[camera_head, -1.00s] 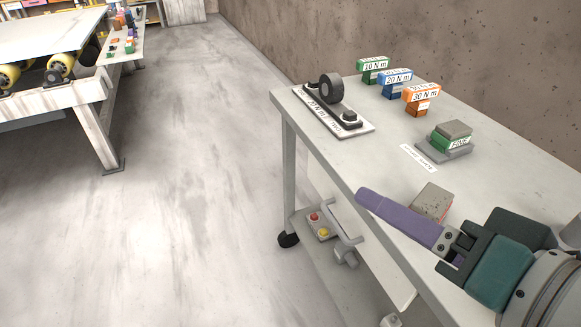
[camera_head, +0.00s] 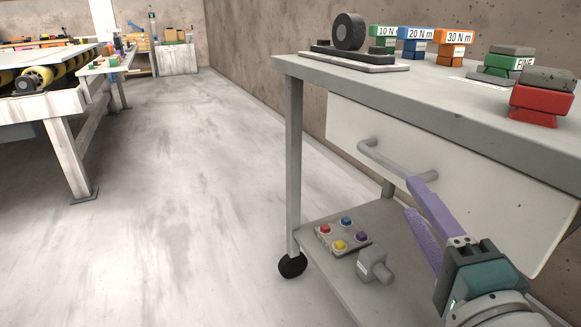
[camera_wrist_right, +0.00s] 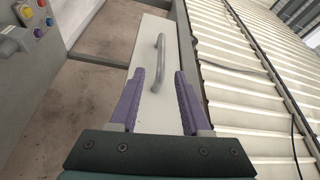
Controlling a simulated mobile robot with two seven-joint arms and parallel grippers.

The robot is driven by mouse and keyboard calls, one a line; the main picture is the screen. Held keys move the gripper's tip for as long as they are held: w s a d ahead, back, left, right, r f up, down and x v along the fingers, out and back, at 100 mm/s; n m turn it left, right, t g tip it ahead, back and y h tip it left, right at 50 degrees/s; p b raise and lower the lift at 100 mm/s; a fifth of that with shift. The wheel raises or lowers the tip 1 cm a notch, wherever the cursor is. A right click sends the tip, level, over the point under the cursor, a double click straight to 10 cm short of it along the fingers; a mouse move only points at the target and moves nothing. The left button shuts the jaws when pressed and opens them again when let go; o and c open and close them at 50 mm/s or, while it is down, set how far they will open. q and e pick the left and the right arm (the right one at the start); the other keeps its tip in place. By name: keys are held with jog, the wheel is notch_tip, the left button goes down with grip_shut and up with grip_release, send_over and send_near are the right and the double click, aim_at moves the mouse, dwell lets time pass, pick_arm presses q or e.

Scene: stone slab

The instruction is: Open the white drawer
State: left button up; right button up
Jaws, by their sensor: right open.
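The white drawer (camera_head: 468,180) hangs under the top of a grey wheeled cart. It looks shut. Its grey bar handle (camera_head: 392,163) runs across the front; it also shows in the right wrist view (camera_wrist_right: 161,58). My right gripper (camera_head: 412,196) has purple fingers and is open and empty. In the head view one fingertip overlaps the right end of the handle. Contact cannot be told. My left gripper is not in view.
The cart top (camera_head: 430,88) holds a roller stand, torque-labelled blocks and a red block (camera_head: 541,103). The lower shelf (camera_head: 330,270) carries a button panel (camera_head: 343,237) and a grey part (camera_head: 375,266). Open floor (camera_head: 180,200) lies left; a conveyor table (camera_head: 40,100) stands beyond.

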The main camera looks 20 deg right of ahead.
aim_at(396, 172)
jog(key=b+x, duration=0.1)
jog(key=x, duration=0.8)
jog(key=shift+w+r, duration=0.15)
jog(key=shift+w, duration=0.05)
jog(key=shift+c, duration=0.3)
grip_shut()
dwell(0.7)
